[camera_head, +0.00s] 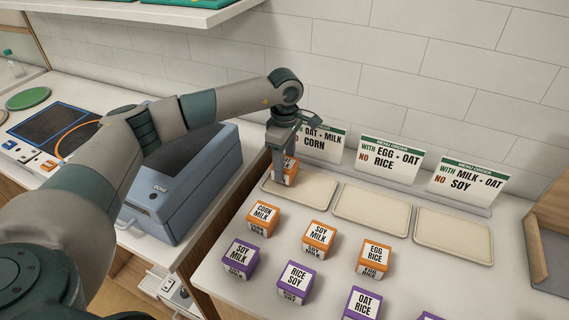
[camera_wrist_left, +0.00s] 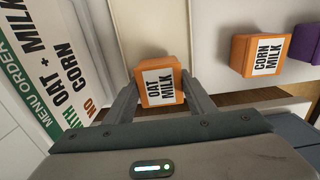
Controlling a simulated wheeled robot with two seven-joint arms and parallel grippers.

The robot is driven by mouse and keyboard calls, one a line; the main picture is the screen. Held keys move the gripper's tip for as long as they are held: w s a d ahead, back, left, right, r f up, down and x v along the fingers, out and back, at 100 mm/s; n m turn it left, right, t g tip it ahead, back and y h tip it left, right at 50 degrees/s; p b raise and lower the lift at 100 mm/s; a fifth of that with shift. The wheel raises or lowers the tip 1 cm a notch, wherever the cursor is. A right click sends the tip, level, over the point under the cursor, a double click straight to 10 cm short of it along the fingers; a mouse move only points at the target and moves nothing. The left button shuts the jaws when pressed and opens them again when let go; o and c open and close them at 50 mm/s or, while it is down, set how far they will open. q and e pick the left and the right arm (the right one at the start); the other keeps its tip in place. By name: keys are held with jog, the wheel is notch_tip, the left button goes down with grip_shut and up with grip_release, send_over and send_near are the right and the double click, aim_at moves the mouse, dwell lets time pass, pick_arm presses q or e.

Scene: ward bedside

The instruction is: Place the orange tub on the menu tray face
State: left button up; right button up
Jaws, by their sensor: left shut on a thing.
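My left gripper (camera_head: 284,176) is shut on an orange tub (camera_head: 291,172) at the left end of the leftmost menu tray. In the left wrist view the held orange tub (camera_wrist_left: 160,81) reads "OAT MILK" and sits between the two fingers (camera_wrist_left: 160,92). The leftmost menu tray (camera_head: 312,190) is cream and shows beside the tub; I cannot tell whether the tub touches it. Its sign (camera_head: 322,142) reads "OAT + MILK, NO CORN". Two more trays, the middle one (camera_head: 372,212) and the right one (camera_head: 453,236), are empty. My right gripper is not in view.
Orange tubs "CORN MILK" (camera_head: 263,218), "SOY MILK" (camera_head: 319,237) and "EGG RICE" (camera_head: 373,258) stand in front of the trays. Several purple tubs (camera_head: 297,281) stand nearer. A blue-grey bin (camera_head: 190,185) stands left. Signs (camera_head: 390,163) stand behind the trays.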

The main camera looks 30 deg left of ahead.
pick_arm(q)
jog(key=shift+f, duration=0.6)
jog(key=shift+f, duration=0.2)
jog(key=o, duration=1.2)
jog(key=shift+c, duration=0.2)
jog(key=shift+r, duration=0.15)
